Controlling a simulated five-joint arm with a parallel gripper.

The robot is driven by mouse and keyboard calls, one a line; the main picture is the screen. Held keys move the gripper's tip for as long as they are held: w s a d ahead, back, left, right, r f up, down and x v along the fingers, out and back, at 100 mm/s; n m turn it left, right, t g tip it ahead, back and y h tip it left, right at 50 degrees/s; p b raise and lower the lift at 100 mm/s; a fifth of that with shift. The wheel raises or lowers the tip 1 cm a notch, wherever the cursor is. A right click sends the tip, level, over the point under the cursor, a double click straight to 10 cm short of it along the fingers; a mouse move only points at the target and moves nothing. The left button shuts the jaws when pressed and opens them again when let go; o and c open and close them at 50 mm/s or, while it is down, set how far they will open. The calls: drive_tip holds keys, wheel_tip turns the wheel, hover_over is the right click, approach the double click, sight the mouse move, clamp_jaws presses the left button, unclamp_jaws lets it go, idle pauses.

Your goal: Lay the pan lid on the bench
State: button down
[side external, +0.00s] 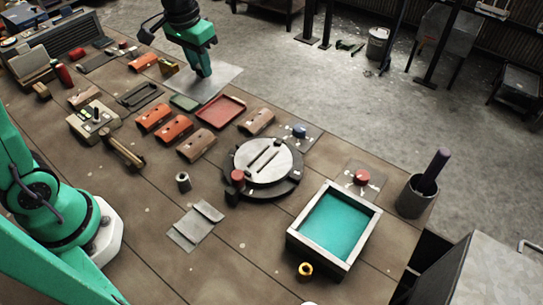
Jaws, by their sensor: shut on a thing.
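My gripper (203,72) is at the top of the view, pointing down over a pale grey sheet (226,75) at the bench's far edge. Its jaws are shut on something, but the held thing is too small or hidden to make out. I cannot pick out a pan lid for certain. A round silver disc (263,160) with dark slots lies in a black ring on the bench, well apart from my gripper. The brown bench (110,185) runs across the view.
A teal-lined tray (336,226) and a dark cup (416,197) with a rod stand at the right. A red tray (221,111), several orange and brown curved pieces (173,128) and a beige box (95,120) crowd the middle. The front left bench is mostly clear.

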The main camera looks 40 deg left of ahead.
drive_tip(key=s+d+h, duration=0.1)
drive_tip(key=s+d, duration=0.2)
drive_tip(key=d, duration=2)
drive_tip(key=s+d+h, duration=0.1)
drive_tip(key=s+d, duration=1.5)
drive_tip(key=d, duration=0.3)
drive_tip(key=shift+s+d+r+m+g, duration=0.2)
drive_tip(key=shift+r+m+g, duration=0.1)
drive_tip(key=shift+r+m, duration=0.1)
drive_tip(key=shift+f, duration=0.1)
drive_tip(key=w+f, duration=0.3)
drive_tip(key=w, duration=0.1)
drive_tip(key=w+a+f, duration=0.1)
drive_tip(key=w+f, duration=0.5)
drive_tip(key=w, duration=0.1)
drive_tip(key=shift+w+a+f, duration=0.3)
drive_tip(key=shift+w+a, duration=0.05)
drive_tip(key=shift+f, duration=0.5)
